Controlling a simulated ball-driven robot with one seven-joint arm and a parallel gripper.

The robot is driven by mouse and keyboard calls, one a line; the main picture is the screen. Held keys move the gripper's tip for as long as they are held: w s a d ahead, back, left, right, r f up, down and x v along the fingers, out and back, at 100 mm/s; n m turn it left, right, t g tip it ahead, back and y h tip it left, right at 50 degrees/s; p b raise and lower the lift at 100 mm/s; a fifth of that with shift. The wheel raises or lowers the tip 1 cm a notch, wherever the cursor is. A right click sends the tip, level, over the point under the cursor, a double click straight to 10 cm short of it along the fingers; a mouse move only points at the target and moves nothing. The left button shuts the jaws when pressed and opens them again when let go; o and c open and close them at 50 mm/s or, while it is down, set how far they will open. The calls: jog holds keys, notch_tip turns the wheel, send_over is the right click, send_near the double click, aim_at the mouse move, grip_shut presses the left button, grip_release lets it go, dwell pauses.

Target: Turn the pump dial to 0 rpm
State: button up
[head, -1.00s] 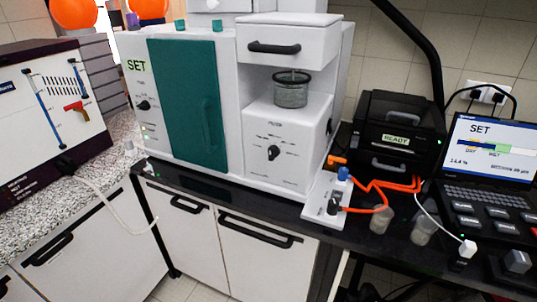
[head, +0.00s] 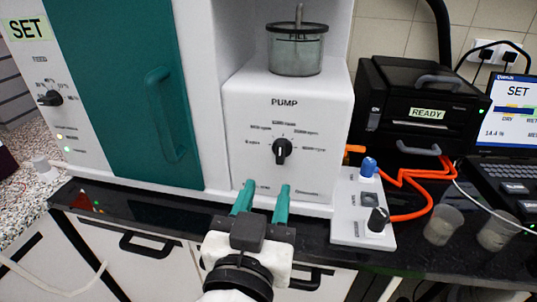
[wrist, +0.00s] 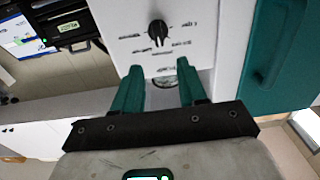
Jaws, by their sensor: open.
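The pump dial (head: 282,151) is a black knob on the white front panel under the word PUMP, with small printed marks around it. In the head view its long axis stands nearly upright; the marks are too small to read surely. It also shows in the wrist view (wrist: 158,31), beyond the fingertips. My gripper (head: 265,190) has two teal fingers, apart and empty, below the dial and in front of the panel's lower part. The fingers also show in the wrist view (wrist: 161,80), with a gap between them. They do not touch the dial.
A glass vessel (head: 296,52) sits above the pump panel. A teal door (head: 125,90) with a handle is at left, and a speed dial (head: 50,98) further left. At right are a small knob box (head: 347,215), orange cables (head: 415,180) and a black READY unit (head: 420,90).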

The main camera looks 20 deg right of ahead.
aim_at(280, 152)
jog(key=p+x, duration=0.1)
jog(key=x, duration=0.9)
jog(key=shift+w+d+p, duration=0.1)
jog(key=shift+d+p, duration=0.05)
jog(key=shift+p, duration=0.15)
jog(key=shift+c, duration=0.4)
grip_shut()
